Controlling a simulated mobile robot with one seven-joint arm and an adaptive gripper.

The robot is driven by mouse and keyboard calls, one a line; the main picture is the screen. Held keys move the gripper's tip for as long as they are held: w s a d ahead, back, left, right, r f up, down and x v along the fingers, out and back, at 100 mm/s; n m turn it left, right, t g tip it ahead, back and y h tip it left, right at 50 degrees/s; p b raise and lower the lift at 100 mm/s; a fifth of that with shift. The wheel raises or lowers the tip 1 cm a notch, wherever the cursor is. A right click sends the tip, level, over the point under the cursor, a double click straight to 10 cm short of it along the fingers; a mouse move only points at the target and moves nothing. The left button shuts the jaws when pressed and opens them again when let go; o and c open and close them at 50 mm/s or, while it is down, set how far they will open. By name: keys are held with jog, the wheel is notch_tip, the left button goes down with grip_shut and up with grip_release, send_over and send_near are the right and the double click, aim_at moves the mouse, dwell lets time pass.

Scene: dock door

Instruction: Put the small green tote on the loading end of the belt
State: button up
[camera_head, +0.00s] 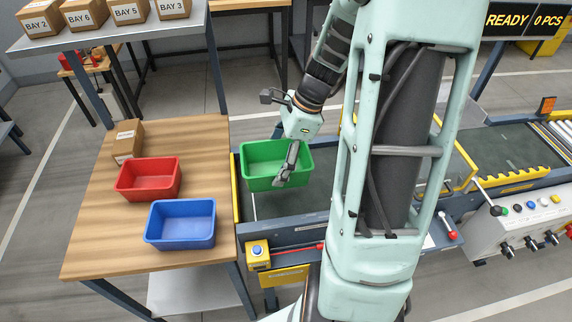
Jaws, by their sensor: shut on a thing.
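The small green tote (262,184) is at the left end of the dark conveyor belt (285,205), just right of the wooden table. It looks upright. I cannot tell whether its base rests on the belt or is slightly above it. My gripper (288,174) reaches down at the tote's right front and is shut on its near wall. The gripper's lower part hides some of that wall. My arm hides the middle of the belt.
A red tote (148,190), a blue tote (180,239) and a cardboard box (128,141) stand on the wooden table (100,250). A control panel (520,228) stands at the right. A shelf with labelled boxes is at the upper left.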

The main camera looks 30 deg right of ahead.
aim_at(303, 144)
jog(key=w+d+f, duration=0.1)
jog(key=f, duration=0.1)
jog(key=w+d+f, duration=0.1)
jog(key=d+f, duration=0.1)
jog(key=w+d+f, duration=0.1)
jog(key=d+f, duration=0.1)
jog(key=shift+w+f, duration=0.15)
jog(key=shift+f, duration=1.6)
jog(key=shift+f, duration=0.2)
jog(key=o, duration=1.4)
jog(key=shift+r, duration=0.1)
jog(key=shift+r, duration=0.25)
jog(key=v, duration=1.2)
jog(key=shift+f, duration=0.1)
